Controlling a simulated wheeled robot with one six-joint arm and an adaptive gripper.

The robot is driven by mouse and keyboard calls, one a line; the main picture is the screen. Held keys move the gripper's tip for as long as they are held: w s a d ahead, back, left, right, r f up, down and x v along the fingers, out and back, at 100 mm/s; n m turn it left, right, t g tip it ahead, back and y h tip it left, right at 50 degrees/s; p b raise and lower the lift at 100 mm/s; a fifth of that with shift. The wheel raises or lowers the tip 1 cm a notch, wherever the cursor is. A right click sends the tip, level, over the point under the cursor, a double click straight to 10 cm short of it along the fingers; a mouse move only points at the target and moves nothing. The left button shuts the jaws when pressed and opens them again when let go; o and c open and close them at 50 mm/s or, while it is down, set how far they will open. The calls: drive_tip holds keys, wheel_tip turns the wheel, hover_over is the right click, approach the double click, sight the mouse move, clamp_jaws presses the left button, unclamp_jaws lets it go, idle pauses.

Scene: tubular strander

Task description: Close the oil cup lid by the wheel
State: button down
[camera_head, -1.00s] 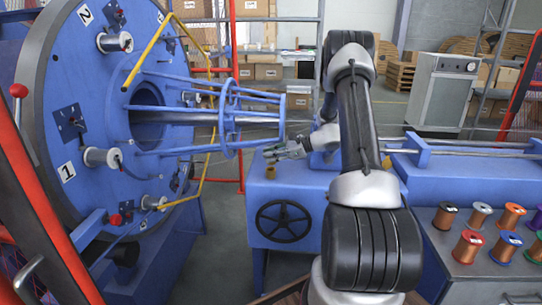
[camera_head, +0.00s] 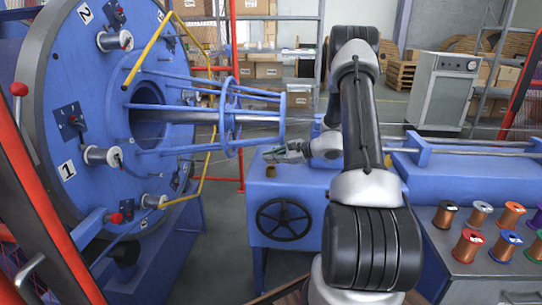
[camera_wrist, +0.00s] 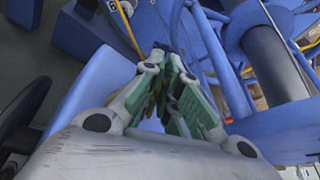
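The handwheel (camera_head: 284,220) is dark and spoked, on the front of the blue housing (camera_head: 315,205). In the wrist view my gripper's green-padded fingers (camera_wrist: 170,57) come close together at the tips. Whether they are fully shut is unclear. Nothing is clearly held.
The large blue disc (camera_head: 85,125) with bobbins and a caged cone (camera_head: 230,117) lies left of my gripper, close by. A yellow bar (camera_head: 209,150) runs in front of the disc. Copper and coloured spools (camera_head: 480,235) stand on a grey table at right.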

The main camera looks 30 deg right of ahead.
drive_tip(key=shift+s+a+f+n+t, duration=0.25)
drive_tip(key=shift+s+f+n+t, duration=0.15)
drive_tip(key=shift+n, duration=0.35)
drive_tip(key=shift+s+a+f+n+t, duration=0.25)
drive_tip(key=shift+n+t, duration=0.25)
drive_tip(key=shift+n, duration=0.25)
drive_tip(key=c, duration=1.9)
unclamp_jaws()
drive_tip(key=shift+c, duration=0.2)
drive_tip(key=shift+d, duration=0.1)
drive_tip(key=v, duration=1.2)
drive_tip(key=shift+s+r, duration=0.1)
